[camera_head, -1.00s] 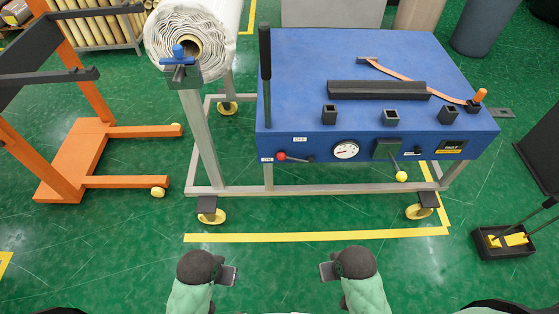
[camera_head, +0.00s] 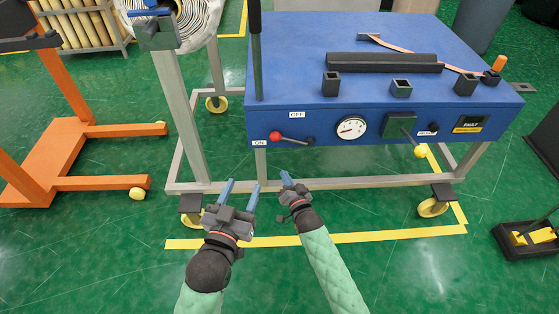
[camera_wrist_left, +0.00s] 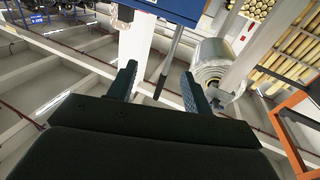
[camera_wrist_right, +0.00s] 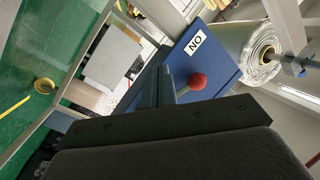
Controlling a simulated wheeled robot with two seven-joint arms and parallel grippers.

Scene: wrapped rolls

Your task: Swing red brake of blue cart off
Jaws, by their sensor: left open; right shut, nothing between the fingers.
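The blue cart (camera_head: 350,62) stands ahead. On its front panel is the red-knobbed brake lever (camera_head: 276,135). Its red knob is at the left by the ON label (camera_head: 260,143), and its pivot is to the right. The OFF label (camera_head: 297,115) is above the lever. My right gripper (camera_head: 286,178) is shut and empty, below the lever and apart from it in the head view. In the right wrist view the red knob (camera_wrist_right: 197,81) shows just beyond the fingertips. My left gripper (camera_head: 241,184) is open and empty, below the panel's left end.
A wrapped white roll (camera_head: 192,22) on a grey stand is left of the cart. An orange trolley (camera_head: 60,155) stands further left. A gauge (camera_head: 351,127) and a yellow-knobbed lever (camera_head: 420,151) are right of the brake. Green floor is free in front.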

